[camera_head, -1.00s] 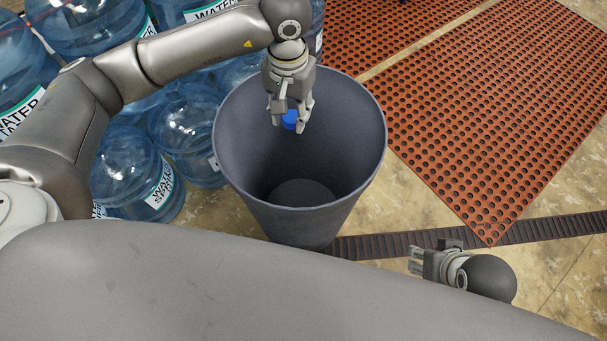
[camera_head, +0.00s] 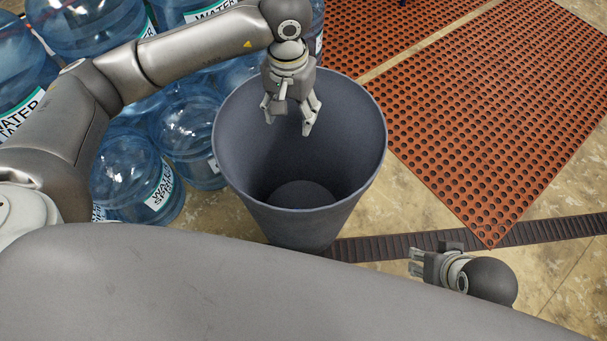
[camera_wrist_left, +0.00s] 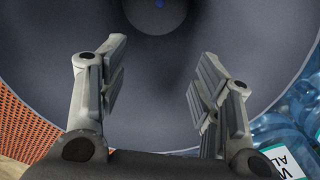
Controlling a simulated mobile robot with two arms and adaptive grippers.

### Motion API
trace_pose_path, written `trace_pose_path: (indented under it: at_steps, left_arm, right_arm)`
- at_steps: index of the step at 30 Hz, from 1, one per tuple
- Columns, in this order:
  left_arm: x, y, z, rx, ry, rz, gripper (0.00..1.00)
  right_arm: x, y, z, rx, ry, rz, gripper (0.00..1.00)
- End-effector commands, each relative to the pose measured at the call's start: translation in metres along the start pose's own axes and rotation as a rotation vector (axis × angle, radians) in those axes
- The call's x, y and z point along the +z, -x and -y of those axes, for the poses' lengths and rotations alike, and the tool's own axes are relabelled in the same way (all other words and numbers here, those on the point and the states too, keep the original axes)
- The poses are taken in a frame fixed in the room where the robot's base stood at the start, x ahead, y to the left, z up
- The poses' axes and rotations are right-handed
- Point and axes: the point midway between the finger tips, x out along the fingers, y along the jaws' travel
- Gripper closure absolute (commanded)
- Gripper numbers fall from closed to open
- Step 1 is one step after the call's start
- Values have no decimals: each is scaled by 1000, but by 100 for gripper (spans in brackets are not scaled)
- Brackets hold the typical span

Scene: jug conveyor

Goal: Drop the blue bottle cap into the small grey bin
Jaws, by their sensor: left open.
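The small grey bin (camera_head: 232,170) stands upright on the floor, open at the top. My left gripper (camera_head: 288,125) points down over the bin's opening, with its fingers apart and nothing between them. In the left wrist view, my left gripper (camera_wrist_left: 162,55) is spread and empty above the bin's inside (camera_wrist_left: 160,90). The cap is not visible in the head view.
Several blue water jugs (camera_head: 130,175) crowd the left, close to the bin. An orange perforated mat (camera_head: 480,110) lies at the right. A dark ribbed strip (camera_head: 550,229) crosses the floor. Bare floor (camera_head: 400,215) shows right of the bin.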

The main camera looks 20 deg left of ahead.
Motion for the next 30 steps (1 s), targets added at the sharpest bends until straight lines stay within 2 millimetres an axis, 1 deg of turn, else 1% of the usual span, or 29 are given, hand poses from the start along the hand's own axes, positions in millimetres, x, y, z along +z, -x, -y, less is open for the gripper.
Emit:
trace_pose_path:
  at_steps: [5, 9, 12, 15, 18, 21, 30]
  left_arm:
    - [-1, 33, 0, 1, -1, -7, 41]
    - [-1, 64, 0, 0, 0, -7, 41]
    - [-1, 83, 0, 1, -1, -5, 41]
    - [-1, 98, 0, 1, 0, -4, 41]
    - [0, 108, 0, 0, 0, -2, 41]
    - [0, 113, 0, 1, 0, 0, 41]
    - [0, 114, 0, 1, 0, 0, 41]
  right_arm:
    - [0, 0, 0, 0, 0, 0, 60]
    - [0, 0, 0, 0, 0, 1, 60]
    - [0, 0, 0, 0, 0, 1, 60]
    - [0, 0, 0, 0, 0, 1, 60]
    - [0, 0, 0, 0, 0, 1, 60]
    - [0, 0, 0, 0, 0, 1, 60]
    - [0, 0, 0, 0, 0, 1, 60]
